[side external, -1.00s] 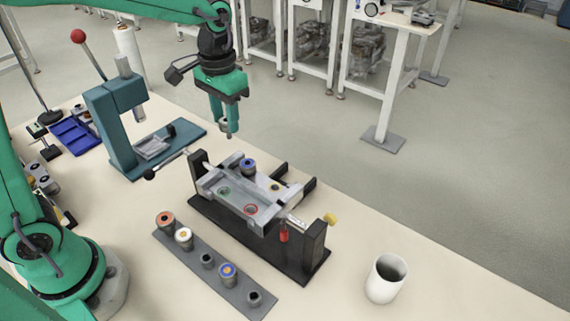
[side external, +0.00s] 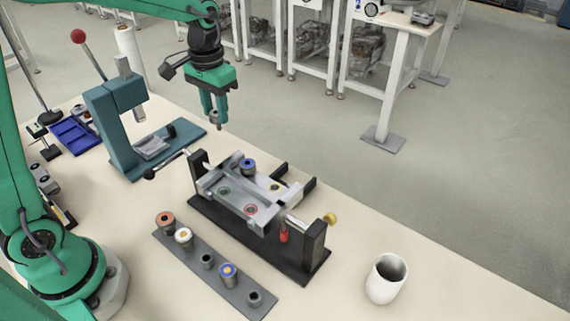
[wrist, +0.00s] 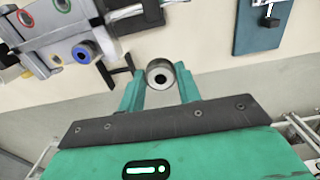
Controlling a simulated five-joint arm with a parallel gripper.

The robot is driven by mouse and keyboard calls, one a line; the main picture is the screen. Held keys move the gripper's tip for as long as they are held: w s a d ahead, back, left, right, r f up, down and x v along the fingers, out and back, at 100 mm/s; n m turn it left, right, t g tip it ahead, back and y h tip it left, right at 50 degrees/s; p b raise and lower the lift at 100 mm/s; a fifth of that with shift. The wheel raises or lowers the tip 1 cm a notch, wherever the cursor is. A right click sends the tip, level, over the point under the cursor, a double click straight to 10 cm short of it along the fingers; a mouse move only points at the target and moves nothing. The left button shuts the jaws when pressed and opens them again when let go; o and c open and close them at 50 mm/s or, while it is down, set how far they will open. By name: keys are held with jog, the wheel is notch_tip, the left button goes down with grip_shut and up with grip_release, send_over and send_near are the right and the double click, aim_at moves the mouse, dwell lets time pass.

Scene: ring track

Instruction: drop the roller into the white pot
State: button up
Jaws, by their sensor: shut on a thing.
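My gripper (side external: 214,117) is shut on a small grey metal roller with a dark centre hole. The roller shows between the fingertips in the wrist view (wrist: 160,75). In the side external view the gripper hangs in the air above the far edge of the bench, behind the grey tilting tray. The white pot (side external: 386,279) stands upright on the bench at the lower right, well apart from the gripper. Its open mouth faces up. The pot does not show in the wrist view.
The grey tray (side external: 233,199) sits in a black stand (side external: 314,250) between my gripper and the pot, with a blue-rimmed roller (side external: 248,167) on it. A grey strip (side external: 193,263) with several pegs and rollers lies in front. A teal press (side external: 118,125) stands left.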

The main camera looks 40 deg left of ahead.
jog(key=w+d+r, duration=0.1)
jog(key=w+d, duration=0.2)
jog(key=d, duration=0.8)
jog(key=w+d+r, duration=0.1)
jog(key=w+d, duration=0.2)
jog(key=d, duration=0.8)
jog(key=s+d, duration=0.4)
jog(key=d, duration=0.8)
jog(key=s+d, duration=0.5)
jog(key=d, duration=0.8)
jog(key=shift+s+f, duration=0.2)
jog(key=shift+s, duration=0.1)
jog(key=shift+f, duration=0.1)
jog(key=shift+f, duration=2.9)
